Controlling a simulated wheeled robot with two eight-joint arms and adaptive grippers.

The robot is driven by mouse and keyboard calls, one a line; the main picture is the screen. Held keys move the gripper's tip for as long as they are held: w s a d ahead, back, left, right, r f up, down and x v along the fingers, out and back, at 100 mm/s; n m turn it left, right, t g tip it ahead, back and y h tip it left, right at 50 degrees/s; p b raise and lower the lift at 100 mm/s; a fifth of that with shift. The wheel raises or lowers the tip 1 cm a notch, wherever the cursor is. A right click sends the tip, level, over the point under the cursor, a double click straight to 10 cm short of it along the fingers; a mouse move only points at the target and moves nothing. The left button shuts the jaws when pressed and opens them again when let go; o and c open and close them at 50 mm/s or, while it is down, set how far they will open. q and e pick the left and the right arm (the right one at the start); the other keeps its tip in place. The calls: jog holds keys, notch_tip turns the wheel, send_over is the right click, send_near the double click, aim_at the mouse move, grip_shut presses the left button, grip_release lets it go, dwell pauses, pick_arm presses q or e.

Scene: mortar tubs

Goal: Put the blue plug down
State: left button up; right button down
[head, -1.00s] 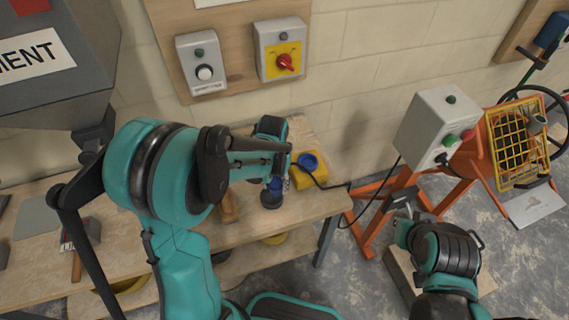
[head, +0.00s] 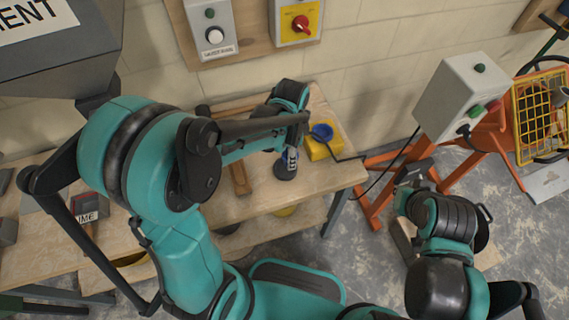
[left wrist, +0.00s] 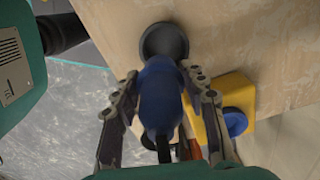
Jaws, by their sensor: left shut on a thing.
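The blue plug (left wrist: 160,92) is between the two fingers of my left gripper (left wrist: 162,84), which is shut on it. A dark round end (left wrist: 165,41) lies at the plug's far side, at the wooden bench top (left wrist: 240,30). I cannot tell whether it touches the wood. In the head view the plug (head: 290,158) is low over the bench near its right end, partly hidden by my left arm. My right gripper (head: 409,178) is off to the right, away from the bench; its fingers are not clear.
A yellow box with a blue socket (head: 325,143) stands right beside the plug, with a black cable from it. A wooden-handled tool (head: 240,180) lies to the left. An orange-framed machine (head: 380,185) with a grey control box (head: 450,100) stands right of the bench.

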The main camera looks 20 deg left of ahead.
aim_at(285, 161)
pick_arm(q)
jog(key=shift+w+a+f, duration=0.15)
jog(key=shift+a+f, duration=0.35)
jog(key=shift+a, duration=0.3)
notch_tip(285, 161, down, 4)
jog(key=shift+f+b, duration=0.1)
jog(key=shift+b, duration=1)
jog(key=shift+f+b, duration=0.3)
jog(key=shift+b, duration=0.05)
jog(key=shift+f, duration=0.15)
jog(key=shift+s, duration=0.2)
